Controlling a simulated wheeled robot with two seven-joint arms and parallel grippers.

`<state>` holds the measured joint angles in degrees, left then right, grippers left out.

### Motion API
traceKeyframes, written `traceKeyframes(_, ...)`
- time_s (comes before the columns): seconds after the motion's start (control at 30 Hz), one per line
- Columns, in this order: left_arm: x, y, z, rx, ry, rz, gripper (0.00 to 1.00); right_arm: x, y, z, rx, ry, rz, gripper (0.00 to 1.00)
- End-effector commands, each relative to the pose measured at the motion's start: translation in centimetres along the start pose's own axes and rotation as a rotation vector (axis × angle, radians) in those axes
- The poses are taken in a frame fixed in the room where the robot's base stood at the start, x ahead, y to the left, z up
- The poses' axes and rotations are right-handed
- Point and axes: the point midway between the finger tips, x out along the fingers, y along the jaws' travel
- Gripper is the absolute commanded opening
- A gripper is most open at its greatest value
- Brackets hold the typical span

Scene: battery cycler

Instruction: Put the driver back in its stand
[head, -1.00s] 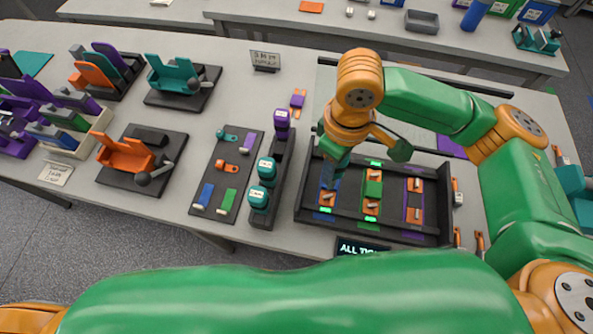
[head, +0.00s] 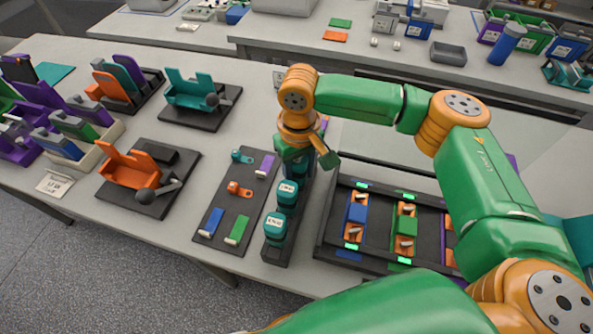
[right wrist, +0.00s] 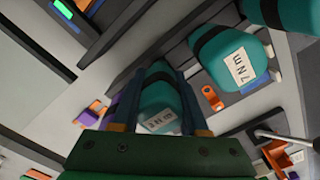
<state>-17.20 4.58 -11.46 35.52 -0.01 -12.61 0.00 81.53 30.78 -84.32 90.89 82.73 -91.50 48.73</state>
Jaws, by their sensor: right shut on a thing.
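The driver (right wrist: 160,103), teal with a dark band and a white label, is between the fingers of my right gripper (right wrist: 168,78) in the right wrist view. In the head view the right gripper (head: 299,172) is shut over the far part of the dark driver stand (head: 287,250) and mostly hides the held driver. Two other teal drivers (head: 287,194) (head: 276,229) stand upright in the stand's near places; one teal driver labelled 7 N m (right wrist: 231,58) shows beside the held one. Whether the held driver touches the stand is hidden. My left gripper is out of view.
A dark tool board (head: 214,222) with small coloured parts lies left of the stand. The cycler tray (head: 327,225) with lit green marks is to its right. An orange fixture (head: 130,170) and a teal fixture (head: 190,90) stand further left.

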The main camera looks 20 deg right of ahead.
Motion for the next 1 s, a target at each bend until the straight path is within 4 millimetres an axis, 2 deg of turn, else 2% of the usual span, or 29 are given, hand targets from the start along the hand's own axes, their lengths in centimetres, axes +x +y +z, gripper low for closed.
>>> traceKeyframes(0.33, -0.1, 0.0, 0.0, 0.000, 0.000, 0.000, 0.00, 0.5, 0.0, 0.0, -0.001, 0.000, -0.002, 0.00)
traceKeyframes(0.37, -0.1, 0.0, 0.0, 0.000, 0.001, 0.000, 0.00, 0.5, 0.0, 0.0, -0.001, 0.000, -0.001, 0.52)
traceKeyframes(0.43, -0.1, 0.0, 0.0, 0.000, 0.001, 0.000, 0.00, 0.5, 0.0, 0.0, -0.001, 0.001, -0.001, 0.71)
traceKeyframes(0.47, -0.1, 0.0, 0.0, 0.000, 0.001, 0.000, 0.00, 0.5, 0.0, 0.0, -0.001, 0.001, -0.001, 0.74)
traceKeyframes(0.77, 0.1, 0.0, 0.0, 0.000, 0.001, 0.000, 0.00, 0.2, 0.0, -0.1, -0.002, 0.003, -0.001, 0.74)
traceKeyframes(0.87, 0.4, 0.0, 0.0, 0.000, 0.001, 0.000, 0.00, -1.3, -0.1, -0.1, -0.001, 0.005, -0.002, 0.74)
traceKeyframes(1.0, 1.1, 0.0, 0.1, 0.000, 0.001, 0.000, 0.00, -5.3, -0.1, -0.1, -0.001, 0.007, -0.002, 0.74)
